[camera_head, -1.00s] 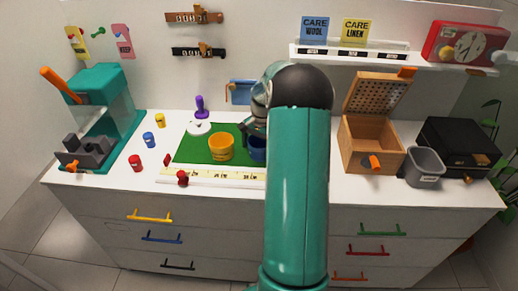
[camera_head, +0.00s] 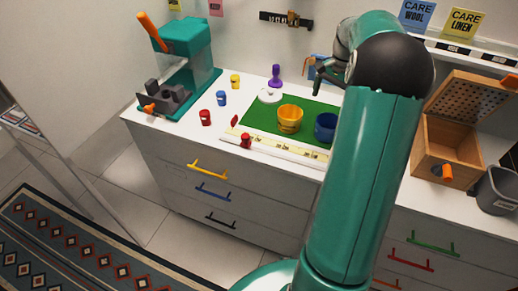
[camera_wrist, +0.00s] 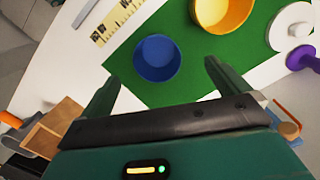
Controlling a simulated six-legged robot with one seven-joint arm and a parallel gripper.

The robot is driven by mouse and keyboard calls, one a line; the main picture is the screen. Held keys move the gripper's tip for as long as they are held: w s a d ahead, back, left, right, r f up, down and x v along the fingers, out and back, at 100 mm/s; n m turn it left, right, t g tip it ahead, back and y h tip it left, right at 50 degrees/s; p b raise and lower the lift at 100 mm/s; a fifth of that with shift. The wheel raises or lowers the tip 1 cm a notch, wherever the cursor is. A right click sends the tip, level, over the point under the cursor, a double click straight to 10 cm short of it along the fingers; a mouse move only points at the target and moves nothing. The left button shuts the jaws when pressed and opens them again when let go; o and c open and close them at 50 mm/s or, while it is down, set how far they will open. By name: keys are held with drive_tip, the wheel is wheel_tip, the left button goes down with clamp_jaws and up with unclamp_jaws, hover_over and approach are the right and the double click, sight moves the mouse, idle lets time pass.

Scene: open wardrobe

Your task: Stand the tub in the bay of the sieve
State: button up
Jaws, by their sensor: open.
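A blue tub (camera_head: 326,127) stands on the green mat (camera_head: 262,118), to the right of a wider yellow tub (camera_head: 290,119). In the wrist view the blue tub (camera_wrist: 157,58) appears ahead, between my gripper's fingers (camera_wrist: 160,72), which are apart with nothing held. The yellow tub (camera_wrist: 222,12) is at the top edge there. In the head view my gripper (camera_head: 325,76) is above the back of the mat, partly hidden by my arm. I cannot tell which thing is the sieve or where its bay is; a labelled cream strip (camera_head: 275,146) lies along the mat's front.
A teal machine (camera_head: 184,50) stands at the left, with small red, blue and yellow pots beside it. A purple-handled tool (camera_head: 276,77) and white disc (camera_head: 270,96) are at the mat's back. An open wooden box (camera_head: 437,165) and grey bin (camera_head: 497,190) are right.

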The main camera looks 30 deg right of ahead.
drive_tip(key=s+a+r+n+t+h, duration=0.1)
drive_tip(key=a+r+n, duration=0.35)
drive_tip(key=a, duration=0.75)
drive_tip(key=s+a+r+n+t+h, duration=0.1)
drive_tip(key=s+a+r+n, duration=0.15)
drive_tip(key=a+r, duration=0.6)
drive_tip(key=s+a+f+n+t, duration=0.2)
drive_tip(key=s+a+n, duration=0.2)
drive_tip(key=a, duration=0.5)
drive_tip(key=s+a+f+n+t, duration=0.1)
drive_tip(key=s+a+n, duration=0.3)
drive_tip(key=s+a, duration=0.5)
drive_tip(key=shift+s+a+f+t+y, duration=0.3)
drive_tip(key=shift+a+f+t+y, duration=0.1)
drive_tip(key=shift+a+f, duration=0.1)
